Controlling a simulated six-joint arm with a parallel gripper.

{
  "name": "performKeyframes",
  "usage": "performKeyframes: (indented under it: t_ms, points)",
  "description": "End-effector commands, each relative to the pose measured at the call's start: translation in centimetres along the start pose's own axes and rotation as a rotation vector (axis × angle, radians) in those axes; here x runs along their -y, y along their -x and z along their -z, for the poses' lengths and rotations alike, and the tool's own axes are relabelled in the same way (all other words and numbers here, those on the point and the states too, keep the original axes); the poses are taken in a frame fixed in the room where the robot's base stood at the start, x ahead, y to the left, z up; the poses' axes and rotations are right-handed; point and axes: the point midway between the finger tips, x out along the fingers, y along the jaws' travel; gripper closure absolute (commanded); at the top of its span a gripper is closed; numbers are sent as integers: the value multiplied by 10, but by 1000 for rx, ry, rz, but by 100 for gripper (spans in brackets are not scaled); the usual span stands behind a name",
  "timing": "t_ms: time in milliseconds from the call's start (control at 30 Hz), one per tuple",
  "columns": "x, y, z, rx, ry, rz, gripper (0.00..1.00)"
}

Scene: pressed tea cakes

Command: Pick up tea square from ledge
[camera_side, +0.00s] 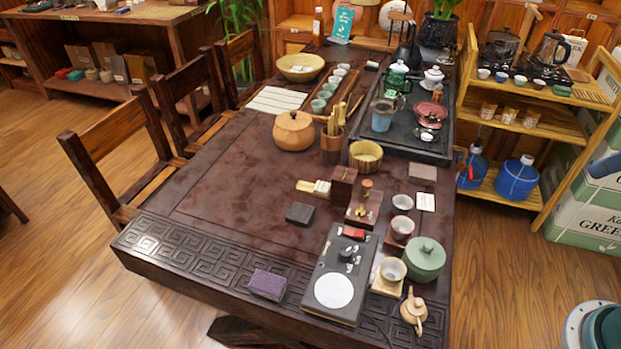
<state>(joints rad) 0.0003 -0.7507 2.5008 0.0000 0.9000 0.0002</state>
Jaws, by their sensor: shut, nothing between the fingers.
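Several small block-shaped pieces could be the tea square, and I cannot tell which. A purple-grey block (267,285) lies on the carved front border (210,262) of the dark table, which may be the ledge. A dark flat square (300,213) lies on the tabletop behind that border. A brown block (422,174) lies farther back on the right. All of them rest with nothing holding them. My gripper is not in view.
A black slab (323,261) with a white disc stands right of the purple-grey block. Cups, a green lidded pot (425,258) and a small teapot (413,310) crowd the right edge. A round wooden jar (293,131) stands farther back. The table's left middle is clear.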

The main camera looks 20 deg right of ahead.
Motion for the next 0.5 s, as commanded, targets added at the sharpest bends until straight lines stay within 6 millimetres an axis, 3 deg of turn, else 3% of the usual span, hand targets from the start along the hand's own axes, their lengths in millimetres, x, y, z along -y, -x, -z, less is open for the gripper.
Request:
performKeyframes:
  t_ms: [167, 500]
  points:
    - [0, 0, 0, 0, 0, 0, 100]
    - [0, 0, 0, 0, 0, 0, 35]
